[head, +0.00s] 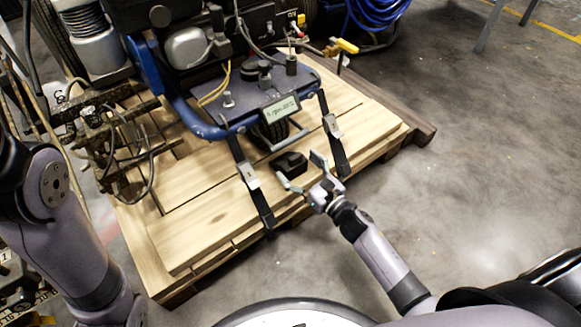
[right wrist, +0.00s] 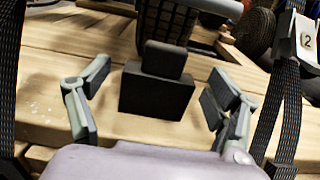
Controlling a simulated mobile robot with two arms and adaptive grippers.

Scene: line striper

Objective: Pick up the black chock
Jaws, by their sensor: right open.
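The black chock (head: 291,164) sits on the wooden pallet (head: 208,219), in front of the machine's wheel (head: 275,131). In the right wrist view the chock (right wrist: 157,84) shows as a dark stepped block, upright on the planks, close to the tyre (right wrist: 168,20). My right gripper (head: 303,172) is open. Its two fingers stand apart at the left and right of the chock in the right wrist view (right wrist: 158,107), with gaps to both sides. My left arm shows at the left of the head view, but its gripper is not visible.
Two dark straps with metal buckles, a left one (head: 248,176) and a right one (head: 332,125), run down over the pallet on either side of the chock. The blue-framed line striper (head: 198,124) stands behind. Rusty metal parts (head: 108,137) are at the left. Bare concrete floor (head: 463,165) lies at the right.

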